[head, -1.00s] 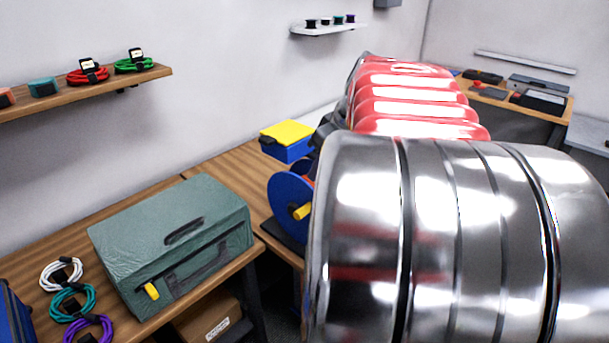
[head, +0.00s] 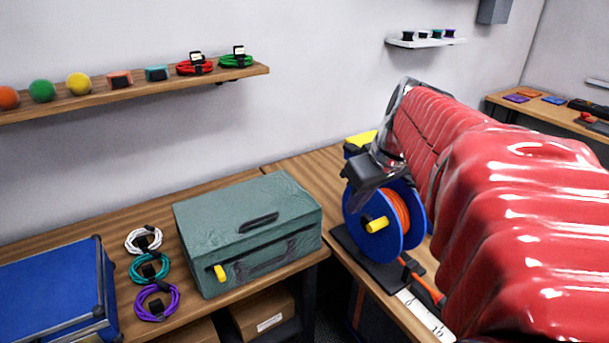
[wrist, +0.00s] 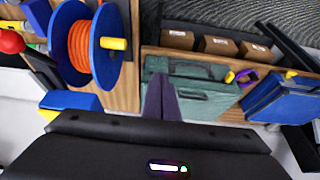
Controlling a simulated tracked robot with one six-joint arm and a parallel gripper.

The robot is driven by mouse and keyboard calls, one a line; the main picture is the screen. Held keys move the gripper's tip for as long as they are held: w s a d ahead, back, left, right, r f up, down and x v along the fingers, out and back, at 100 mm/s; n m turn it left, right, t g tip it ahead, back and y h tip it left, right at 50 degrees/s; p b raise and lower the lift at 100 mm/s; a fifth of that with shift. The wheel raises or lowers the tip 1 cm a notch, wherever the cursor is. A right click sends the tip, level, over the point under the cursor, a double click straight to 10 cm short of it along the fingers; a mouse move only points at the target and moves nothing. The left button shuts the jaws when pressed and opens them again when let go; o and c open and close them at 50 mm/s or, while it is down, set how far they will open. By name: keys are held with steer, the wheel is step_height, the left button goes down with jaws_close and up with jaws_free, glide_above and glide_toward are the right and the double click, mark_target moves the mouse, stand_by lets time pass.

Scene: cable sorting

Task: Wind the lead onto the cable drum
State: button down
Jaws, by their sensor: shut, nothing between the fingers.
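The cable drum (head: 412,232) has blue flanges and a yellow crank knob (head: 377,224), and stands on a dark base on the right-hand bench. The orange lead (head: 397,211) shows wound between the flanges. An orange strand with dark parts (head: 424,284) lies low beside the base; whether it joins the lead I cannot tell. The drum also shows at upper left in the wrist view (wrist: 108,72). My gripper (wrist: 160,82) is shut and empty, apart from the drum in that view. In the head view it appears above and behind the drum, its fingertips unclear.
A green case (head: 240,225), white, teal and purple cable coils (head: 150,268) and a blue case (head: 55,290) occupy the left bench. A blue box with a yellow lid (head: 360,138) stands behind the drum. Shelves (head: 130,97) line the wall.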

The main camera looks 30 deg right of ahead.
steer(key=s+a+f, duration=0.3)
steer(key=s+a, duration=0.1)
steer(key=a, duration=0.6)
steer(key=s+a+f, duration=0.3)
steer(key=s+a, duration=0.1)
steer(key=a, duration=0.7)
steer(key=shift+t, duration=0.4)
steer(key=shift+s+f, duration=0.1)
steer(key=shift+s, duration=0.05)
